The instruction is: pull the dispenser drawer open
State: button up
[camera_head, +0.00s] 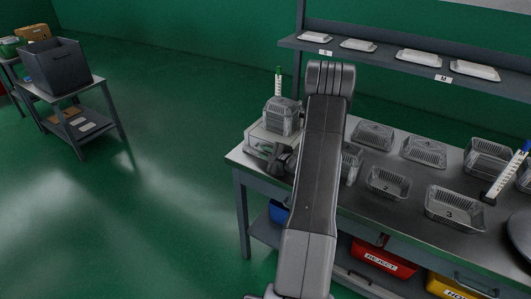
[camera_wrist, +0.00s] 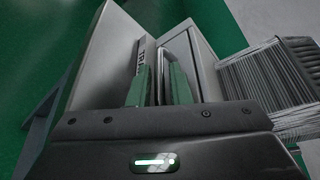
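The dispenser is a pale box (camera_head: 259,139) at the left end of the workbench, with ribbed foil trays (camera_head: 283,117) stacked on it. In the wrist view its pale casing (camera_wrist: 105,45) fills the left, and a pale box-like part (camera_wrist: 207,65) stands to the right of a label. A pale upright bar, seemingly the drawer handle (camera_wrist: 160,72), shows between the green fingers of my gripper (camera_wrist: 158,85). The fingers stand apart with dark gaps beside the bar, so I see no clear grip. In the head view my arm hides part of the dispenser and most of my gripper (camera_head: 284,160).
Foil trays (camera_head: 387,183) stand across the workbench (camera_head: 404,216) to the right. A shelf (camera_head: 395,63) with white lids runs behind. A red reject bin (camera_head: 383,259) sits below. Open green floor (camera_head: 165,200) lies left, with a cart (camera_head: 101,98) carrying a dark crate (camera_head: 56,66) beyond.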

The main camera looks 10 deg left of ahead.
grip_shut()
jog(key=shift+s+a+f+b, duration=0.2)
jog(key=shift+s+b, duration=0.25)
jog(key=shift+b, duration=0.2)
jog(key=s+a+b, duration=0.2)
jog(key=s+b, duration=0.4)
jog(key=s, duration=0.1)
jog(key=s+a+b, duration=0.3)
jog(key=s+b, duration=0.3)
jog(key=s, duration=0.2)
jog(key=shift+a+r, duration=0.1)
jog(key=shift+o, duration=0.5)
grip_release()
jog(key=shift+w, duration=0.1)
